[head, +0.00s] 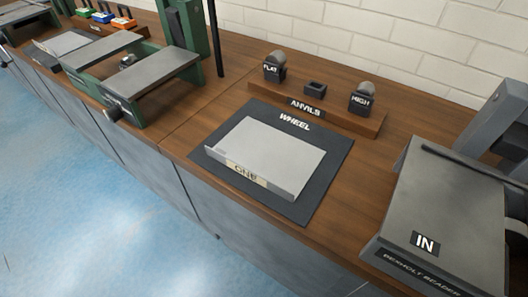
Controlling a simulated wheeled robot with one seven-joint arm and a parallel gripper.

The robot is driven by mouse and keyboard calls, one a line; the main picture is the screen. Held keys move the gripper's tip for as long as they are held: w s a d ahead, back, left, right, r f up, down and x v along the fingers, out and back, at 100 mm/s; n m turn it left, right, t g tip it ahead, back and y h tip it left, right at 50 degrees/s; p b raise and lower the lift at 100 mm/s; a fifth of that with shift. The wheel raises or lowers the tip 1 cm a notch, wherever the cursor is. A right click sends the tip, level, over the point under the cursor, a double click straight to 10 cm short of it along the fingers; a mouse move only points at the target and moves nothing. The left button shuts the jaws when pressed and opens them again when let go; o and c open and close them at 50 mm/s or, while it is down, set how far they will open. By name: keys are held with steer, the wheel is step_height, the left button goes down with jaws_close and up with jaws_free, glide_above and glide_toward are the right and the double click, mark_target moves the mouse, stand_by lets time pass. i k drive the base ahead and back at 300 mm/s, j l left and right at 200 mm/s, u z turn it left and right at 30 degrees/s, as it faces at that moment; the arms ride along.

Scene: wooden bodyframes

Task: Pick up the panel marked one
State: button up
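The panel marked "ONE" (268,152) is a flat light-grey metal sheet. It lies on a dark mat labelled "WHEEL" (327,168) on the wooden bench. A pale label with "ONE" runs along its near edge, and the lettering appears upside down. The near edge looks bent or raised as a lip. Nothing lies on top of the panel. My gripper is not in view.
Behind the mat, a wooden rack marked "ANVILS" (336,114) holds anvils. A grey machine marked "IN" (450,200) stands at the right. A green-framed machine (140,75) stands at the left. Bare bench (215,105) lies left of the mat; blue floor (80,200) is open in front.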

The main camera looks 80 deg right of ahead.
mark_target(282, 163)
steer(key=i+z, duration=0.25)
steer(key=i, duration=0.15)
steer(key=i+j+z, duration=0.2)
steer(key=i, duration=0.25)
steer(key=z, duration=1.85)
